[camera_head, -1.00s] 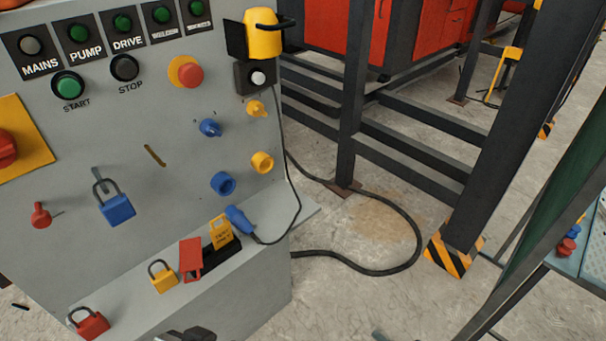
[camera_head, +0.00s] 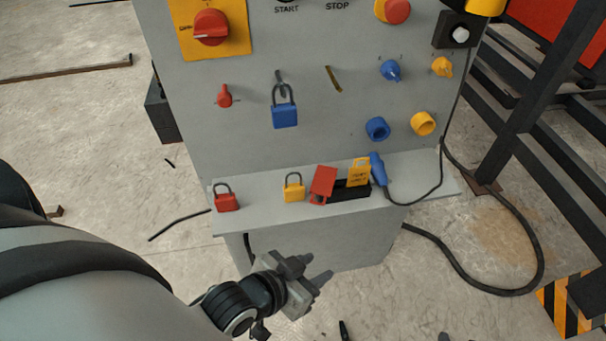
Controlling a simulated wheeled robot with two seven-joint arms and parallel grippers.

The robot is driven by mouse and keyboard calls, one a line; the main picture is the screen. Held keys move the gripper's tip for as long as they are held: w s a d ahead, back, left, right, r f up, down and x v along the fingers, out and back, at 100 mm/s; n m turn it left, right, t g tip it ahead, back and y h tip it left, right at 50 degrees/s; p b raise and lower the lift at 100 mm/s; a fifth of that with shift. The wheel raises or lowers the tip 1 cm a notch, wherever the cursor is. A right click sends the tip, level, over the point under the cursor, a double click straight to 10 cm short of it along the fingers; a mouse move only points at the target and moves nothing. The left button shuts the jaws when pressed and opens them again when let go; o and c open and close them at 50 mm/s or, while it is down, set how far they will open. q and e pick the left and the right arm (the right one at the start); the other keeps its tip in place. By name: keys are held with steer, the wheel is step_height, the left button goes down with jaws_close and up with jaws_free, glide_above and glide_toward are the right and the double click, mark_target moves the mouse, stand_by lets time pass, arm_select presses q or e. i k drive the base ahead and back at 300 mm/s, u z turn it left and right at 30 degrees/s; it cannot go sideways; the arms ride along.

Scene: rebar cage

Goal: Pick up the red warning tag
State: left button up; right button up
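The red warning tag (camera_head: 323,182) leans tilted at the left end of a small black holder (camera_head: 352,192) on the grey cabinet's ledge. A yellow tag (camera_head: 359,172) stands in the holder just right of it. My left gripper (camera_head: 322,268) is in front of and below the ledge, apart from the red tag. Its two fingers are spread with nothing between them. Small dark shapes at the bottom edge, right of centre, may be tips of my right gripper; too little shows to tell.
A yellow padlock (camera_head: 294,188) and a red padlock (camera_head: 226,198) stand left of the tag on the ledge (camera_head: 262,212). A blue plug (camera_head: 378,168) with a black cable is close on the right. A blue padlock (camera_head: 284,114) hangs on the panel above.

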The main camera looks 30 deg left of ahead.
mark_target(323, 182)
steer(key=u, duration=0.8)
